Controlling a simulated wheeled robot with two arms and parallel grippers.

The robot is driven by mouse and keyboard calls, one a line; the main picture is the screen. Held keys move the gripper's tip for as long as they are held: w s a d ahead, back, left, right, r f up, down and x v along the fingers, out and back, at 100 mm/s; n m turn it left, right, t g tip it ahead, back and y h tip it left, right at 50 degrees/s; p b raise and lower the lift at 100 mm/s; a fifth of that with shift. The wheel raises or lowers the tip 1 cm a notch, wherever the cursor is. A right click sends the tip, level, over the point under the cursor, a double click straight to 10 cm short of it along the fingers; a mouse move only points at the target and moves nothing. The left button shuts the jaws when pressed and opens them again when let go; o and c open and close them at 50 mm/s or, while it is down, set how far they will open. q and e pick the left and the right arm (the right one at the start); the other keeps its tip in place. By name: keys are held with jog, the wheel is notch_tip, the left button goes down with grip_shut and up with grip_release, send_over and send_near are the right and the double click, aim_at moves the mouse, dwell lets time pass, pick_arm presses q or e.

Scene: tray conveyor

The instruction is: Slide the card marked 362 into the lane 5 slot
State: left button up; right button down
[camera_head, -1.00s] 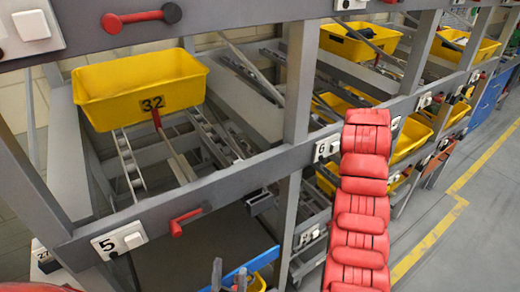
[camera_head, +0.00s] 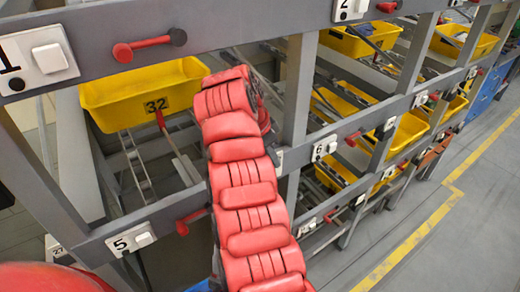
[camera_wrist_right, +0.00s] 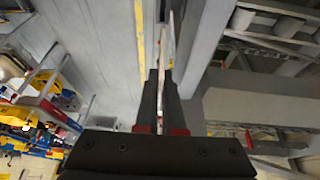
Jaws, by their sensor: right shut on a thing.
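My right arm crosses the middle of the head view, and its far end is in front of the rack beside the yellow bin marked 32. Its gripper is hidden there behind the red arm covers. In the right wrist view, my right gripper (camera_wrist_right: 165,74) is shut on a thin pale card (camera_wrist_right: 169,42), seen nearly edge-on, so no number can be read. The lane 5 plate (camera_head: 131,240), with a white button, is on the lower rail at left in the head view. I cannot make out a slot there. My left gripper is not in view.
The yellow bin (camera_head: 128,103) sits on the rack rollers above the lane 5 rail. Red handles stick out from the upper rail (camera_head: 150,46) and the lower rail (camera_head: 190,222). More yellow bins and posts are to the right. The floor (camera_head: 420,235) at right is clear.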

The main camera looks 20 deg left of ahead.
jog(key=s+a+r, duration=0.2)
jog(key=s, duration=0.1)
jog(key=shift+a, duration=0.15)
jog(key=shift+s, duration=0.1)
notch_tip(320, 180, down, 6)
jog(key=b, duration=0.5)
jog(key=shift+a+r, duration=0.1)
jog(key=shift+b, duration=0.9)
dwell(1.4)
dwell(0.4)
jog(key=shift+f+b, duration=0.4)
jog(key=shift+f, duration=0.05)
